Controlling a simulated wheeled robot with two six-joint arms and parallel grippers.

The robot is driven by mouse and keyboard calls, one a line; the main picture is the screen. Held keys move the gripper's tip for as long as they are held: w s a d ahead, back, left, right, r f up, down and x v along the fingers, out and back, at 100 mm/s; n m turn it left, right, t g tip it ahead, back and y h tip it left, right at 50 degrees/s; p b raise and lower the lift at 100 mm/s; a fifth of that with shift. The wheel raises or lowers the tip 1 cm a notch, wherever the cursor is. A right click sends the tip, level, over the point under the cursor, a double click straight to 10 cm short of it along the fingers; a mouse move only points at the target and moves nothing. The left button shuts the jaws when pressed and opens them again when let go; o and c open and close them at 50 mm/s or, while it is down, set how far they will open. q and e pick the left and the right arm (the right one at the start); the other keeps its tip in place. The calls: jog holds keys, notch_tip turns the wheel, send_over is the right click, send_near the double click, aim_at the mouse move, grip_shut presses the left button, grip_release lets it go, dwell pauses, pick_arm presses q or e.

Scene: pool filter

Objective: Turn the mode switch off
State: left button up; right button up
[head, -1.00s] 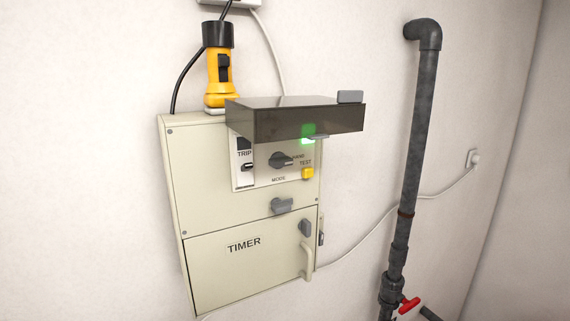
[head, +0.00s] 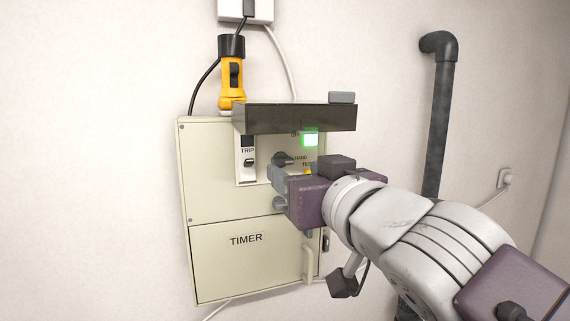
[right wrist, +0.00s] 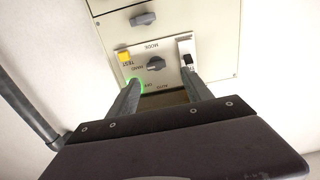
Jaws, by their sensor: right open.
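The mode switch (head: 281,158) is a dark grey rotary knob on the panel of the beige timer box. Its pointer appears turned toward the HAND label. It also shows in the right wrist view (right wrist: 155,64), where the panel appears upside down. My right gripper (head: 274,182) is in front of the panel, just below the knob in the head view. In the right wrist view its two open fingers (right wrist: 161,78) point toward the panel with the knob between and beyond their tips. I see no contact with the knob. My left gripper is not in view.
A dark raised cover (head: 295,118) juts out above the panel. A lit green lamp (head: 310,139), a TRIP switch (head: 248,163) and a yellow TEST button (right wrist: 124,57) are close by. A yellow flashlight (head: 232,75) stands on the box. A grey pipe (head: 440,130) runs at right.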

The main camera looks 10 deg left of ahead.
aim_at(283, 161)
jog(key=p+x, duration=0.3)
jog(key=x, duration=0.4)
jog(key=shift+w+d+r, duration=0.15)
jog(key=shift+w+a, duration=0.2)
jog(key=shift+w, duration=0.1)
jog(key=shift+d, duration=0.15)
jog(key=shift+c, duration=0.4)
jog(key=shift+s+d, duration=0.2)
jog(key=c, duration=0.5)
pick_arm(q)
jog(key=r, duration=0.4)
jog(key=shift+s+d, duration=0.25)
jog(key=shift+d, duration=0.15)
pick_arm(e)
grip_shut()
